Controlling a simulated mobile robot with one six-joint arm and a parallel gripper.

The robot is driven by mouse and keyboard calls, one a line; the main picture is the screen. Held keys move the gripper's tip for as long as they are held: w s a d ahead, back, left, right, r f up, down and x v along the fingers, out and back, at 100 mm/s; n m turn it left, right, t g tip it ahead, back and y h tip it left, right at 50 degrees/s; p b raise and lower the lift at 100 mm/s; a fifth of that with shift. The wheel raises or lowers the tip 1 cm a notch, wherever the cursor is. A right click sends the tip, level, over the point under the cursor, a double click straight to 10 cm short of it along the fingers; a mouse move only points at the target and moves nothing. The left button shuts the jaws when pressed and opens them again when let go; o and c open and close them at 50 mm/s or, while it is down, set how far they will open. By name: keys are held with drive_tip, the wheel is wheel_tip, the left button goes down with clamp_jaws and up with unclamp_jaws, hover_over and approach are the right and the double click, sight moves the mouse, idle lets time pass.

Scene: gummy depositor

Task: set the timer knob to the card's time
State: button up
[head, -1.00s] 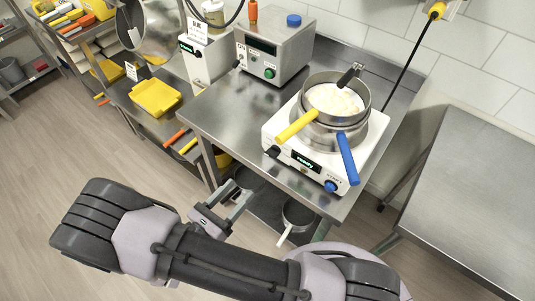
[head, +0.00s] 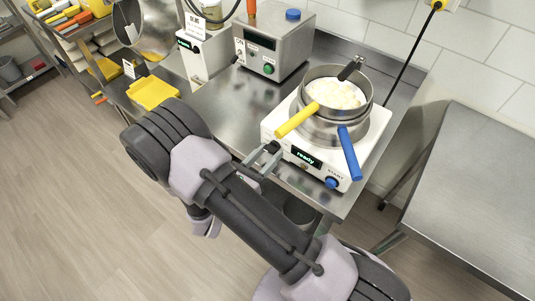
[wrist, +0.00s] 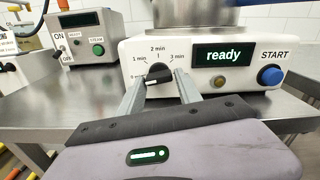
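The black timer knob (wrist: 158,74) is on the front of the white cooker (wrist: 119,50), below marks for 1, 2 and 3 min. Its pointer setting is hard to read. My gripper (wrist: 161,79) is open, with one finger either side of the knob in the wrist view; I cannot tell whether they touch it.
The cooker's display (wrist: 223,54) reads "ready", with a blue START button (wrist: 270,75) at its right. A pot (head: 337,98) with yellow and blue handles sits on top. A steam unit (head: 272,42) stands behind left. A bare steel table (head: 475,190) is at right.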

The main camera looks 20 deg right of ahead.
clamp_jaws()
drive_tip(key=m, duration=0.5)
drive_tip(key=shift+w+b, duration=0.1)
drive_tip(key=shift+b, duration=0.3)
drive_tip(key=shift+a+m+b, duration=0.1)
drive_tip(key=shift+m+b, duration=0.5)
drive_tip(key=shift+m, duration=1.7)
drive_tip(key=shift+o, duration=2.4)
unclamp_jaws()
